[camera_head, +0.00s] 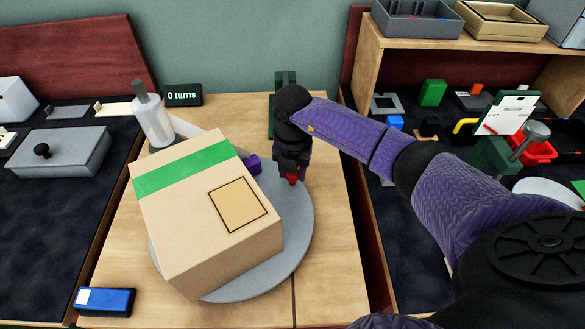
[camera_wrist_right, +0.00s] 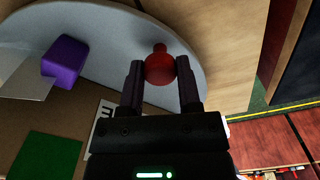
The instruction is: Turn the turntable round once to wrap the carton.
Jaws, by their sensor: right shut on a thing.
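The carton (camera_head: 190,235), brown with a green band on top, sits on the grey round turntable (camera_head: 298,240). A red knob (camera_head: 292,180) stands near the turntable's rim at the back right. My right gripper (camera_head: 291,176) is shut on the knob. The right wrist view shows the red knob (camera_wrist_right: 159,68) between the two fingers. A film roll (camera_head: 152,118) stands upright behind the carton, with a pale strip of film (camera_head: 195,130) running from it toward the carton. A purple block (camera_head: 253,164) is beside the carton's back right side. The counter (camera_head: 182,95) reads "0 turns". My left gripper is not in view.
A blue box (camera_head: 105,301) lies at the table's front left. A grey lidded box (camera_head: 62,150) stands on the left dark surface. At the right, a wooden shelf (camera_head: 450,45) and several small items stand beyond a red divider.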

